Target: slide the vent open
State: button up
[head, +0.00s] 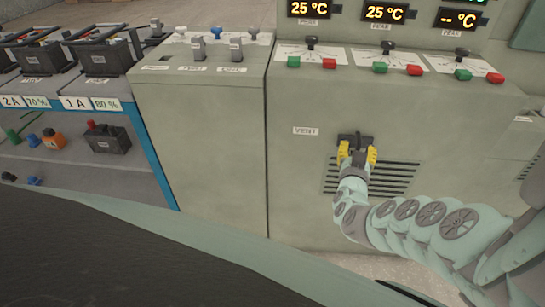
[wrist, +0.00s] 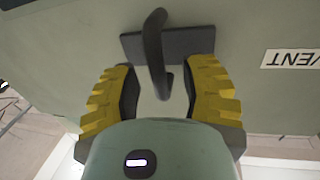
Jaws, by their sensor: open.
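The vent (head: 398,181) is a dark slatted grille low on the grey-green cabinet front, with dark slots showing to the left and right of my gripper. A label reading VENT (head: 306,131) is up and left of it; the label also shows upside down in the wrist view (wrist: 292,59). A dark curved handle on a flat plate (wrist: 190,44) stands out from the panel. My gripper (head: 357,154) has yellow ridged fingers. In the wrist view, my gripper (wrist: 160,92) is open, with one finger on each side of the handle and gaps between. The grille behind my gripper is hidden.
Above are panels with small levers (head: 311,43) and green and red buttons, under displays (head: 387,12). A cabinet with several switches (head: 198,48) adjoins at left. Further left are battery rows (head: 103,55) over a shelf with plugs. The cabinet front left of the vent is clear.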

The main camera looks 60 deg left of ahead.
jog(key=shift+o, duration=0.3)
jog(key=shift+a, duration=0.1)
jog(key=shift+w, duration=0.1)
grip_shut()
dwell(0.3)
